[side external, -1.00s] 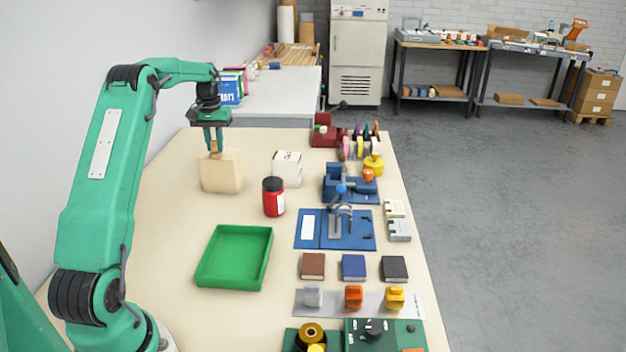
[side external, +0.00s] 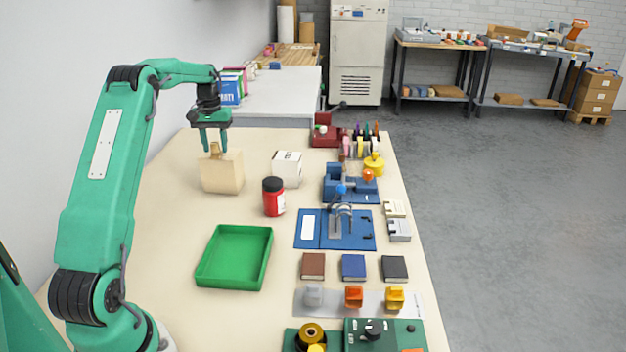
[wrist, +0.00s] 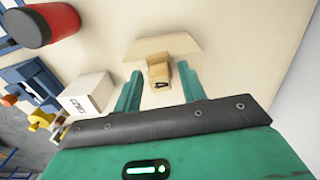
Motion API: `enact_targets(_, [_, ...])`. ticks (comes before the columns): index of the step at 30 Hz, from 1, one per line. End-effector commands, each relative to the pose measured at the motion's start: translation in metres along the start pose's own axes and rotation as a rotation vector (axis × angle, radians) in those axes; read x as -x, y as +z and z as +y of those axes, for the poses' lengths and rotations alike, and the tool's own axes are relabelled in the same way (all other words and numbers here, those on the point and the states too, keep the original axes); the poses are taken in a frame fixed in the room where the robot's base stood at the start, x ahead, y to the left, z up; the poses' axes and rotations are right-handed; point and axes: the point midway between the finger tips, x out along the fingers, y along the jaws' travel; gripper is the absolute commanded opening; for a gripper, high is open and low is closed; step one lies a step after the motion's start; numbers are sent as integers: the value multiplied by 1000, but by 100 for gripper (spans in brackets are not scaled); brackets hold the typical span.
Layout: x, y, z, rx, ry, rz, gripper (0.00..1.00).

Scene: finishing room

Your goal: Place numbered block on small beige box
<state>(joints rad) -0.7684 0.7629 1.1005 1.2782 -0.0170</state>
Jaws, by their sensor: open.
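The small beige box (side external: 222,176) stands upright on the far left part of the bench. The numbered block (side external: 215,149), a small tan wooden piece, rests on top of the box. In the wrist view the block (wrist: 159,70) shows a dark mark like a 4, with the top of the beige box (wrist: 172,46) under it. My gripper (side external: 214,147) is open just above the box, with one finger on each side of the block. In the wrist view gaps show between the block and both fingers of my gripper (wrist: 160,80).
A white box (side external: 288,169) and a red jar with a black lid (side external: 273,198) stand to the right. A green tray (side external: 236,258) lies nearer. A blue vise (side external: 338,184) and several small items line the right edge. The bench left of the tray is clear.

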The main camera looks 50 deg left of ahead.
Motion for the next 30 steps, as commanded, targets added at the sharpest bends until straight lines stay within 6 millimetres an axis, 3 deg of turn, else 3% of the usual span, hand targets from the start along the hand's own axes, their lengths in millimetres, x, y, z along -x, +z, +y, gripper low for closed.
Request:
enact_targets(8, [23, 0, 0, 0, 0, 3, 41])
enact_targets(22, [96, -1, 0, 0, 0, 4, 41])
enact_targets(30, [117, 0, 0, 0, 0, 1, 41])
